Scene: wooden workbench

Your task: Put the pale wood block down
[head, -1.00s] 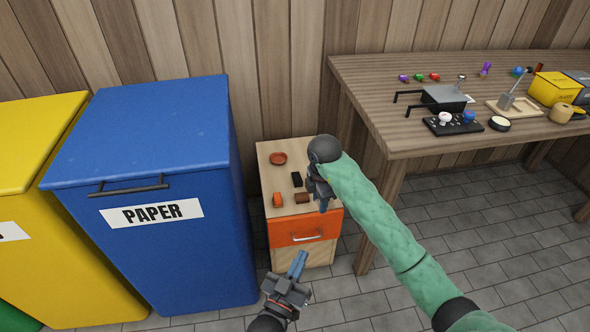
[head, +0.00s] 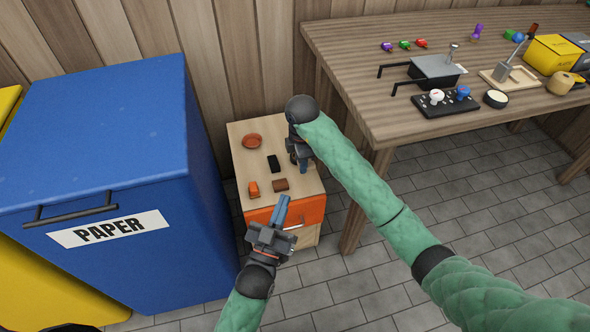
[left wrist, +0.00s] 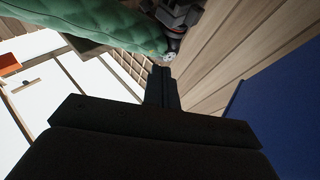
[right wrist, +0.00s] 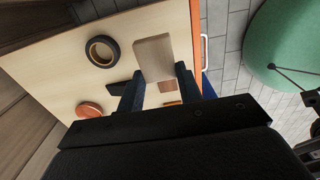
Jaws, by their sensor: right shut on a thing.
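The pale wood block (right wrist: 153,58) is between the fingers of my right gripper (right wrist: 160,88), which is shut on it. In the head view my right gripper (head: 302,164) is over the right side of the small cabinet's top (head: 237,150), and the block is hidden there behind the hand. I cannot tell whether the block touches the top. My left gripper (head: 284,210) is in front of the cabinet's orange drawer, its fingers together and empty; they also show together in the left wrist view (left wrist: 161,76).
A blue paper bin (head: 90,150) stands left; a cluttered workbench (head: 350,60) stands right.

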